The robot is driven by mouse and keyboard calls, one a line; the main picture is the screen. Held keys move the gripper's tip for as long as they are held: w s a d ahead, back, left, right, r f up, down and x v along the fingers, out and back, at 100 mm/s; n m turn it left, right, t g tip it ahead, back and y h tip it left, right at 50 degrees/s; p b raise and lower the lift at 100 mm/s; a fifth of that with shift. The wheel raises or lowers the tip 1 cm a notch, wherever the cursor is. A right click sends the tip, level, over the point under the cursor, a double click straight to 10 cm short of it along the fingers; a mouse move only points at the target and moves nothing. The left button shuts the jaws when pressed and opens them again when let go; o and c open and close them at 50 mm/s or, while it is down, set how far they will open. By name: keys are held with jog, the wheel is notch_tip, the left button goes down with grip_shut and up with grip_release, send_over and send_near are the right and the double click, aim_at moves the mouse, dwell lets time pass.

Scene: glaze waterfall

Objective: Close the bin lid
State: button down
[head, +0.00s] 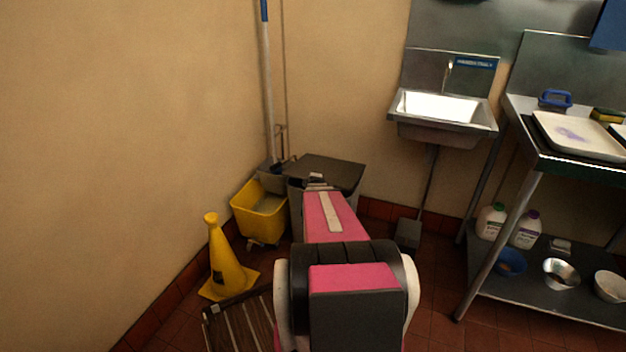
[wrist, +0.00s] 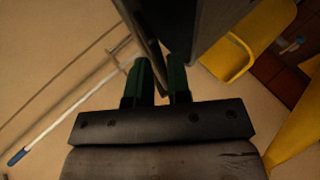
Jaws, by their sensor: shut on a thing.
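The grey bin (head: 296,212) stands against the wall in the corner, partly hidden by my arm. Its dark lid (head: 335,170) lies over the top, looking close to level in the head view; I cannot tell whether it is fully down. My gripper (head: 316,180) is at the lid's near left edge. In the wrist view my gripper's green fingers (wrist: 160,82) are shut on a thin dark edge (wrist: 150,48), which looks like the lid's edge. The bin's dark side (wrist: 205,25) shows right beside it.
A yellow mop bucket (head: 260,212) stands left of the bin, with a mop handle (head: 267,90) leaning up behind it. A yellow cone (head: 225,262) is nearer on the left. A sink (head: 443,118) and a steel table (head: 550,155) are at the right.

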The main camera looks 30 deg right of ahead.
notch_tip(320, 180, down, 8)
jog(key=t+h, duration=0.1)
jog(key=shift+a+r+t, duration=0.15)
jog(key=shift+a+t, duration=0.05)
jog(key=shift+t, duration=0.2)
dwell(1.3)
jog(key=shift+d, duration=0.1)
jog(key=c, duration=1.3)
grip_release()
jog(key=shift+f, duration=0.2)
jog(key=shift+o, duration=0.2)
jog(key=shift+r, duration=0.1)
jog(key=shift+s+r, duration=0.1)
jog(key=v, duration=1.1)
jog(key=shift+a+h, duration=0.25)
jog(key=shift+h, duration=0.05)
